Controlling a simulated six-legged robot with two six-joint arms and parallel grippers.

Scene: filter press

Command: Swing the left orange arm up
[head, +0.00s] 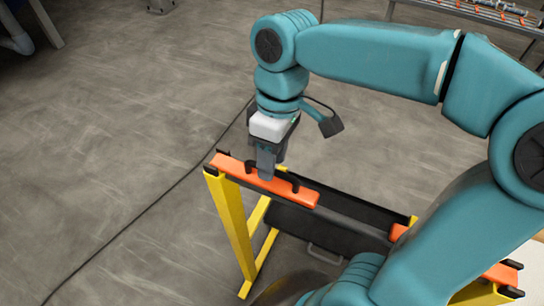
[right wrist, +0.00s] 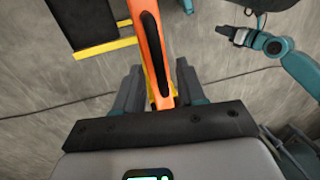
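The left orange arm (head: 290,192) is a bar with a black handle on top. It lies low along the yellow stand (head: 230,220), roughly level. My right gripper (head: 266,172) is over it, pointing down at the handle. In the right wrist view the orange arm (right wrist: 146,45) and its black handle (right wrist: 152,40) run between the two fingers of the right gripper (right wrist: 157,85), which are apart. I cannot tell whether they touch the handle. A teal arm with a dark gripper (right wrist: 240,36), apparently my left, shows there; its fingers are too small to read.
A second orange bar (head: 499,273) is at the stand's right side, partly hidden by my right arm. A dark panel (head: 330,232) lies between the yellow legs. A cable (head: 150,230) crosses the open floor at left. A rack (head: 490,12) stands at the back right.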

